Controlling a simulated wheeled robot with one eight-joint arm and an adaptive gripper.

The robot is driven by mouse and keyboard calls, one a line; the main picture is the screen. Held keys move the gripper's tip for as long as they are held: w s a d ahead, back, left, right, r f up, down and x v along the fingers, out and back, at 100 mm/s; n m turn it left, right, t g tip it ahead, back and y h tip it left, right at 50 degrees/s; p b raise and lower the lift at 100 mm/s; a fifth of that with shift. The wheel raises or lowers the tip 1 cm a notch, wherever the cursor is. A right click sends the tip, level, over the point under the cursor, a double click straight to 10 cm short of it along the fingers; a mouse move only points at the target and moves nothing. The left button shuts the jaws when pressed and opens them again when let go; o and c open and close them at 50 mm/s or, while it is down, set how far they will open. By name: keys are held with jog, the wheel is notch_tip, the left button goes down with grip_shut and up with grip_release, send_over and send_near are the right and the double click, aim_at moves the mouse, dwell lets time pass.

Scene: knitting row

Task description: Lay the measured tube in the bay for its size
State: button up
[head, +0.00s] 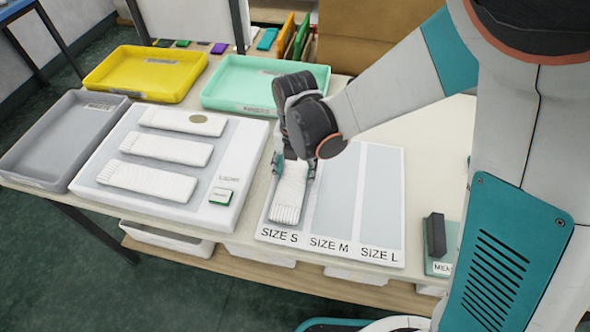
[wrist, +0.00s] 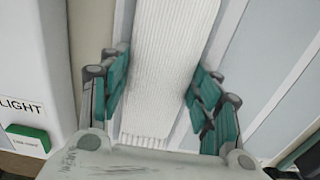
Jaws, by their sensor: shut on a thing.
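The white ribbed tube (head: 287,196) lies lengthwise over the SIZE S bay (head: 307,213) of the white board, its near end just above the label. Whether it rests on the bay floor or is slightly above it, I cannot tell. My gripper (head: 298,168) is shut on the tube from above. In the wrist view the tube (wrist: 168,75) runs between the teal fingers of my gripper (wrist: 160,92), one at each long edge. The SIZE M bay (head: 336,200) and SIZE L bay (head: 382,205) look empty. My gripper hides the tube's far part.
A white light box (head: 213,185) with a green button (head: 221,196) stands left, bearing three white tubes. Grey (head: 40,165), yellow (head: 100,85) and mint (head: 215,97) trays stand behind and beside it. A dark block (head: 436,235) sits on a teal plate at right.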

aim_at(295, 172)
jog(key=shift+f, duration=0.2)
jog(key=o, duration=0.9)
jog(key=shift+r, duration=0.1)
notch_tip(295, 172, up, 12)
jog(key=p, duration=0.4)
jog(key=shift+r, duration=0.15)
